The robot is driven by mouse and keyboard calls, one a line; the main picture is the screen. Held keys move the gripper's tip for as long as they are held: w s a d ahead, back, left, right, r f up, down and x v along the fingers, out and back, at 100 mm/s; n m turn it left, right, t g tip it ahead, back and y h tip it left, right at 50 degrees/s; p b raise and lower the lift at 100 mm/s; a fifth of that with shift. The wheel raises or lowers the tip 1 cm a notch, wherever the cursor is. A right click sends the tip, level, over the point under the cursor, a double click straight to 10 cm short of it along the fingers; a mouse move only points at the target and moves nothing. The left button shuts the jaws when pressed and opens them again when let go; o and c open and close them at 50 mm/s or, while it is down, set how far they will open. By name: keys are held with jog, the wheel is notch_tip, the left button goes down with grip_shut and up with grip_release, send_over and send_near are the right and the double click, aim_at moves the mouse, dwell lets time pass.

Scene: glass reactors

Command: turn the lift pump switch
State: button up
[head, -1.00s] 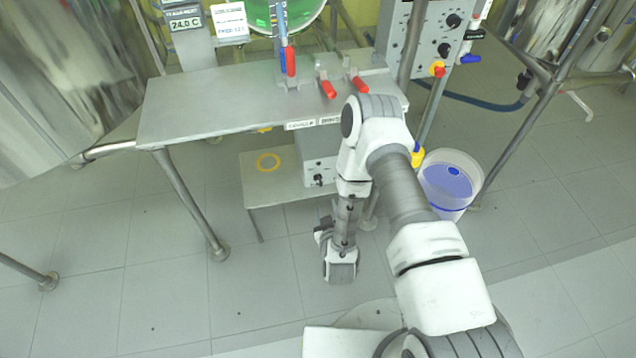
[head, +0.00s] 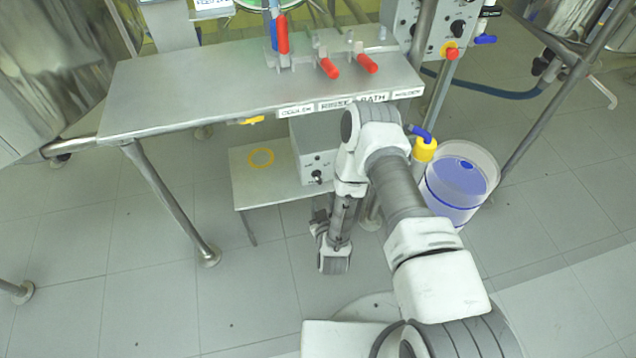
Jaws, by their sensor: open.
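A grey box (head: 313,140) stands on the low shelf under the bench, with a black rotary switch (head: 317,176) low on its front. I take this for the lift pump switch; no label on it is readable. My gripper (head: 319,217) is small and dark at the end of my folded arm. It is in front of and below the box, apart from the switch. It looks empty; its fingers are hard to make out. My arm covers the right side of the box.
The bench (head: 180,90) with red-handled valves (head: 329,68) overhangs the low shelf (head: 245,183). A clear bucket with blue contents (head: 459,185) stands right of my arm. A panel with black knobs (head: 432,28) is at upper right. The floor at left is clear apart from bench legs.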

aim_at(318, 180)
jog(key=b+x, duration=0.3)
jog(key=x, duration=0.8)
jog(key=shift+w+f+b, duration=0.1)
jog(key=shift+w+b, duration=0.2)
grip_shut()
